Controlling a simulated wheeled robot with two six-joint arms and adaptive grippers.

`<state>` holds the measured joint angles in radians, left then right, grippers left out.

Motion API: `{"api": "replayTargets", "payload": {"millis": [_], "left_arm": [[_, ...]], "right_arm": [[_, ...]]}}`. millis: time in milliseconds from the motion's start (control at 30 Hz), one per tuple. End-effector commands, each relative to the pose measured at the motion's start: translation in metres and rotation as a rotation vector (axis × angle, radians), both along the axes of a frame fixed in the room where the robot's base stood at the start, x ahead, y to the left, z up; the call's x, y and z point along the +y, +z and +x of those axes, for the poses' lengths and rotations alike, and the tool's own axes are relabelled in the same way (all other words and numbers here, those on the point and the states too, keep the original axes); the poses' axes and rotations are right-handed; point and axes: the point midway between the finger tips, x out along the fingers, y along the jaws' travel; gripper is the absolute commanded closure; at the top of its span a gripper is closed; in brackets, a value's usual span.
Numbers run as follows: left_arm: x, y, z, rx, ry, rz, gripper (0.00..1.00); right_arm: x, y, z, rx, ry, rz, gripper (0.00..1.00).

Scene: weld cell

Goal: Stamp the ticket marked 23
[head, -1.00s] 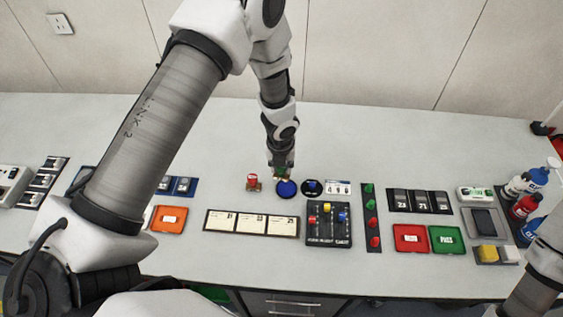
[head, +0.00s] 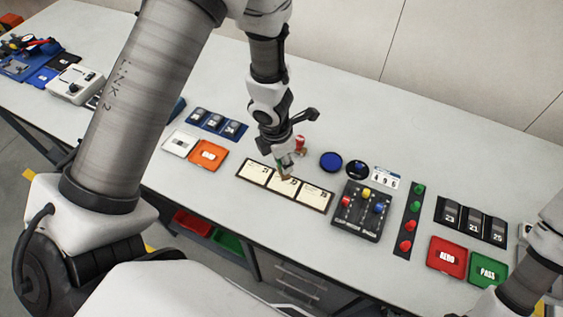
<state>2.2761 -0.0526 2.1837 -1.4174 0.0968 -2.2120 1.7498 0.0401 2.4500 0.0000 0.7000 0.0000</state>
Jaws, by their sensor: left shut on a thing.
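Three cream tickets lie side by side in a dark holder (head: 243,174). The middle ticket (head: 283,188) seems to be marked 23, though the print is small and partly covered. The left ticket (head: 256,170) and right ticket (head: 314,197) lie beside it. My left gripper (head: 282,161) is shut on a small stamp with some green and a brownish base (head: 285,173). It holds the stamp over the middle ticket's upper part; I cannot tell whether it touches. The blue ink pad (head: 331,162) lies to the right. My right gripper is out of view.
A red-topped stamp (head: 300,142) stands just behind my left gripper. Orange (head: 207,154) and white (head: 180,145) trays lie left.

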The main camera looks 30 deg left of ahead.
Motion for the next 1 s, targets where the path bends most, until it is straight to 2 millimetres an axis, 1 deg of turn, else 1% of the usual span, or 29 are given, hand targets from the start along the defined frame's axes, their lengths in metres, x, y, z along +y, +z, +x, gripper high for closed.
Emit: {"api": "replayTargets", "payload": {"millis": [167, 400, 500, 600, 1000], "left_arm": [[0.0, -0.016, 0.0, 0.0, 0.001, 0.0, 0.91], [0.0, -0.048, 0.0, -0.001, 0.002, 0.0, 0.91], [0.0, -0.057, 0.0, -0.001, 0.002, 0.0, 0.91], [0.0, -0.06, 0.001, -0.001, 0.002, 0.0, 0.91], [0.0, -0.059, 0.0, -0.001, 0.002, 0.0, 0.91]], "right_arm": [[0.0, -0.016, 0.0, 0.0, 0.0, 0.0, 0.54], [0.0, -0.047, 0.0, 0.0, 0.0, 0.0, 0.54], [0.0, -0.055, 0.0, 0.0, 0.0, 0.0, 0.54], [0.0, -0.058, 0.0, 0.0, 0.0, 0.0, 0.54], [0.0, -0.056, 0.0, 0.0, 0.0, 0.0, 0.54]]}}
